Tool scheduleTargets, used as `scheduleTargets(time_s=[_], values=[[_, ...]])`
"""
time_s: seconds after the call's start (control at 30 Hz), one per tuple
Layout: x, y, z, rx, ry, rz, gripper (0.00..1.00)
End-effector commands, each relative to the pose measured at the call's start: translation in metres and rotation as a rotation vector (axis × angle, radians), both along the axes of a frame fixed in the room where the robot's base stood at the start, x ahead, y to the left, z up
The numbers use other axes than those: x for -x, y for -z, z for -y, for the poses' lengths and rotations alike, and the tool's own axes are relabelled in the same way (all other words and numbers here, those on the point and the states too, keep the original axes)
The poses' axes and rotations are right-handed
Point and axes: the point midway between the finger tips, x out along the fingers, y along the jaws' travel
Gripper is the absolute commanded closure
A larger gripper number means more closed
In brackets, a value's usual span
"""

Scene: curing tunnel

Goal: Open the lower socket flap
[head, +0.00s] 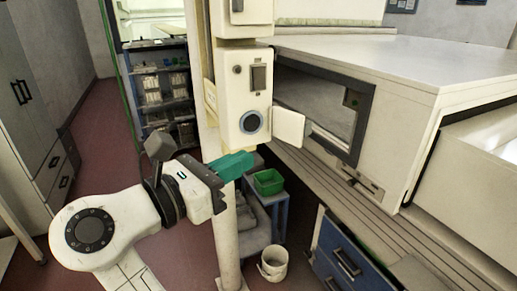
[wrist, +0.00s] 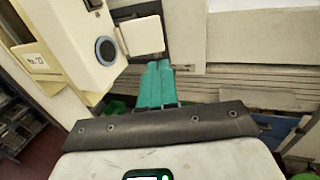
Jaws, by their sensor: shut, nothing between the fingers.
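The lower socket (head: 251,122) is a round dark opening with a blue ring on the white post-mounted box; it also shows in the wrist view (wrist: 106,50). Its square white flap (head: 289,126) stands swung out to the right of it, leaving the socket uncovered. In the wrist view the flap (wrist: 141,35) is just above my fingertips. My gripper (head: 250,158) has green fingers, shut and empty, just below the box and lower left of the flap. The fingers (wrist: 159,66) appear apart from the flap, but I cannot tell the exact gap.
A switch (head: 258,77) sits above the socket on the box. A large white machine (head: 410,75) with a dark-framed window stands close at right. Below are a green bin (head: 268,182), a white bucket (head: 274,264) and blue drawers (head: 343,262). Red floor is open at left.

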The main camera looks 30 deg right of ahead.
Motion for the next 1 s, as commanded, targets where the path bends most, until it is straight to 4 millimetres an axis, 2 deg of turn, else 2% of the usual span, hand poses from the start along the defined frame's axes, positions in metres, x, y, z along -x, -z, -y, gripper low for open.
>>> scheduleTargets(time_s=[0.4,0.6,0.8,1.0], values=[[-0.018,-0.001,0.078,-0.004,0.005,0.002,1.00],[-0.026,0.000,0.108,-0.004,0.003,0.002,1.00],[-0.030,0.000,0.124,-0.003,0.001,0.002,1.00],[-0.031,0.001,0.126,-0.004,0.001,0.002,1.00]])
